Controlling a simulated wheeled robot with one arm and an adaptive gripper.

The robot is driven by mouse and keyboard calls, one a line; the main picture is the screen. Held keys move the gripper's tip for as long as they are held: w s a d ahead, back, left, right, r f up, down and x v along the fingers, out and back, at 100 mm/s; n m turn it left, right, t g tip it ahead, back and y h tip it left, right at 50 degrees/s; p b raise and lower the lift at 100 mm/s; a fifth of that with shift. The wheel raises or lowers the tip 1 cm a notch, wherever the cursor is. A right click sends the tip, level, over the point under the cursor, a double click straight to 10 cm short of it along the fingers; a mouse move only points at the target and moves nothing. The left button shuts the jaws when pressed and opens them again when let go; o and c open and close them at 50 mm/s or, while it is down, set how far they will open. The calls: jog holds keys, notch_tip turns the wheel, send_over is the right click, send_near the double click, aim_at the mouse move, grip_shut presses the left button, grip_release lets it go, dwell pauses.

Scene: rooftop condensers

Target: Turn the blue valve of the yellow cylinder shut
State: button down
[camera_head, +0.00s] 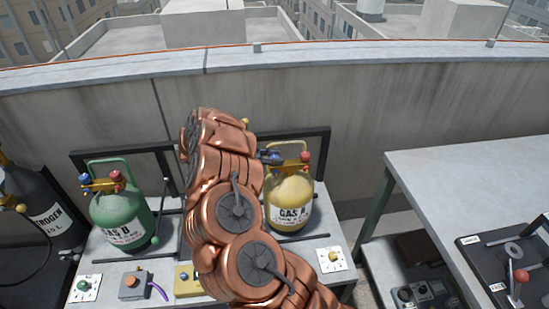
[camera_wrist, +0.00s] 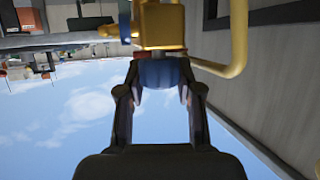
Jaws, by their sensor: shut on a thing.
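The yellow cylinder (camera_head: 289,205) stands upright on the bench, labelled GAS A or similar, with a brass valve block and a red knob (camera_head: 305,157) on top. Its blue valve (camera_head: 272,157) shows at the left of the block, partly behind my arm. In the wrist view, my gripper (camera_wrist: 160,88) has its two fingers on either side of the blue valve (camera_wrist: 160,73), closed on it. The brass block (camera_wrist: 160,25) is just beyond the valve, and the yellow handle (camera_wrist: 238,40) is to the right. My arm hides most of the gripper in the head view.
A green cylinder (camera_head: 120,217) with blue and red knobs stands at the left of the bench. A dark nitrogen cylinder (camera_head: 45,210) is farther left. Small dial boxes line the bench front. A parapet wall (camera_head: 400,110) runs behind. A grey table (camera_head: 470,185) is at right.

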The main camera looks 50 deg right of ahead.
jog(key=shift+s, duration=0.1)
jog(key=c, duration=0.7)
grip_release()
jog(key=shift+c, duration=0.2)
jog(key=v, duration=1.2)
jog(key=shift+r, duration=0.1)
